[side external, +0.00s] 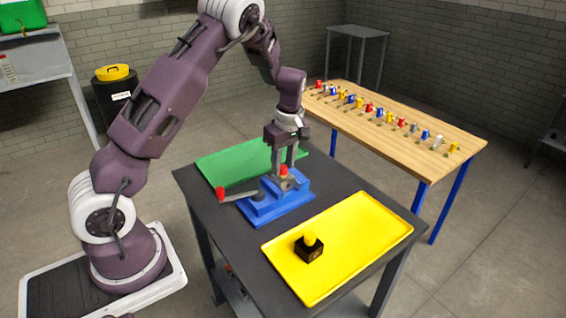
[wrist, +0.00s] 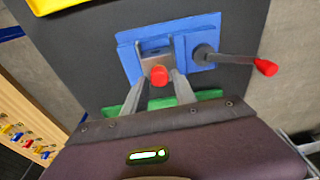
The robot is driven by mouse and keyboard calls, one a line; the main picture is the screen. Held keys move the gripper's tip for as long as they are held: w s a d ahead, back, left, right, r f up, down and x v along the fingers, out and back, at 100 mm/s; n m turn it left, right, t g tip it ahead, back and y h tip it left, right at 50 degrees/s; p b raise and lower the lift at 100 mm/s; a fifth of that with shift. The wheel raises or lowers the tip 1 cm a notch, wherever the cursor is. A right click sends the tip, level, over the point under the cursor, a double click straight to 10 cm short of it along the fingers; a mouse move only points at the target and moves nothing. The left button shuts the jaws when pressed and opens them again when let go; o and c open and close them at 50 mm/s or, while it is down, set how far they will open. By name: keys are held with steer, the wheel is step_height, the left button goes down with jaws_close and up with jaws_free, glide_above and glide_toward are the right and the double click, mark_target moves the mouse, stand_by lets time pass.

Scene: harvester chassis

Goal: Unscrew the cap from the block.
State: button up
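A grey metal block (side external: 286,184) sits in the blue vise (side external: 262,211) on the dark table, with a red cap (side external: 284,170) on top. My gripper (side external: 283,168) points down over it. In the wrist view the red cap (wrist: 158,76) lies between my two fingertips (wrist: 158,80), with a small gap showing on each side, so the gripper looks open. The wrist view also shows the grey block (wrist: 155,55) in the vise jaws. A black block (side external: 309,252) with a yellow cap (side external: 310,238) stands upright on the yellow tray (side external: 362,225).
The vise has a lever with a red knob (side external: 220,193) sticking out to the left. A green tray (side external: 222,166) lies at the back of the dark table (side external: 335,182), largely empty. A wooden table (side external: 440,165) behind holds a row of several small coloured pieces.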

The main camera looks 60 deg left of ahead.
jaws_close()
steer(key=n, duration=0.5)
steer(key=shift+g, duration=0.4)
steer(key=shift+n, duration=0.9)
steer(key=n, duration=0.3)
steer(key=shift+n+g+h, duration=0.3)
steer(key=shift+h, duration=0.1)
